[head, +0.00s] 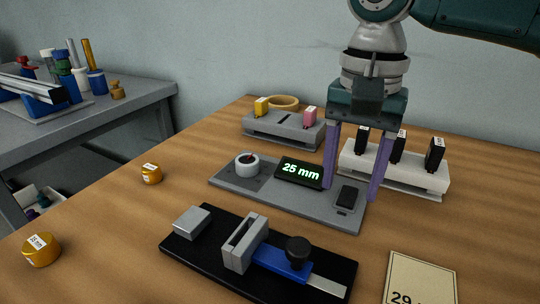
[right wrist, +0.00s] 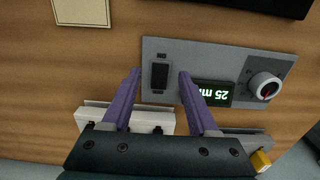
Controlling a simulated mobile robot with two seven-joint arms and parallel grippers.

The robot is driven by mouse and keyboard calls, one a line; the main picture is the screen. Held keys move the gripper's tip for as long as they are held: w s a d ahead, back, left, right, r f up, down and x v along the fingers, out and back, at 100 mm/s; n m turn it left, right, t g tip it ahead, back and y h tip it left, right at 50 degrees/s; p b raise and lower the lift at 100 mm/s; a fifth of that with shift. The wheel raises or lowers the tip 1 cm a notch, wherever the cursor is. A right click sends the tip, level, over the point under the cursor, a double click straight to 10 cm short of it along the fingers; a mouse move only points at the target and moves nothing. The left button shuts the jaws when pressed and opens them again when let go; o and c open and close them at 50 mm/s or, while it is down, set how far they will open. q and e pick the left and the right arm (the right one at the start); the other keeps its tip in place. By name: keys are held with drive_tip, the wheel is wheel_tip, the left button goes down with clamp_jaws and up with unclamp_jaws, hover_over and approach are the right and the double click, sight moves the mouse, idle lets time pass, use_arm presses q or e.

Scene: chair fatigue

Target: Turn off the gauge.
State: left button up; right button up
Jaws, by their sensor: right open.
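The gauge is a grey panel (head: 263,195) on the wooden table, with a lit display (head: 300,172) reading "25 mm". A white round knob (head: 247,165) sits at its left end and a black rocker switch (head: 347,196) at its right end. My right gripper (head: 350,192) is open and points down at the switch end, with one finger on each side of the switch. In the right wrist view the switch (right wrist: 160,76) lies between and a little beyond the fingertips (right wrist: 160,73), and nothing is held. My left gripper is not in view.
A black base with a blue slide clamp (head: 285,262) lies in front of the gauge. Behind stand a white rack with black blocks (head: 395,175) and a grey rack (head: 285,132). Gold cylinders (head: 42,249) are at left, a card (head: 420,278) at front right.

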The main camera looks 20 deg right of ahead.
drive_tip(key=shift+f, duration=1.05)
drive_tip(key=shift+c, duration=0.2)
clamp_jaws()
